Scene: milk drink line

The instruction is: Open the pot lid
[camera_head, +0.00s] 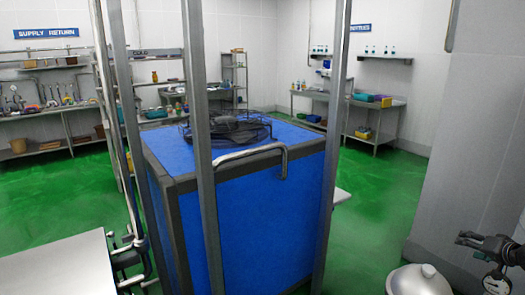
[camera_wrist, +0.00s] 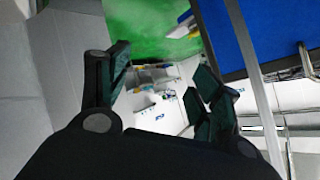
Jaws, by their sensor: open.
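A pale metal dome with a small knob on top, which looks like the pot lid (camera_head: 420,281), shows at the bottom right of the head view. It is cut off by the lower edge, so the pot body under it is hidden. My gripper (camera_head: 470,247) is to the right of and above the lid, apart from it, pointing left. In the wrist view my gripper (camera_wrist: 163,72) has its two dark fingers spread with nothing between them. The lid does not show in the wrist view.
A large blue cabinet (camera_head: 255,210) with a fan-like unit on top and metal posts stands in the middle. A grey wall (camera_head: 465,150) is behind my gripper. A white table (camera_head: 60,268) is at lower left. Green floor (camera_head: 385,190) is open between cabinet and wall.

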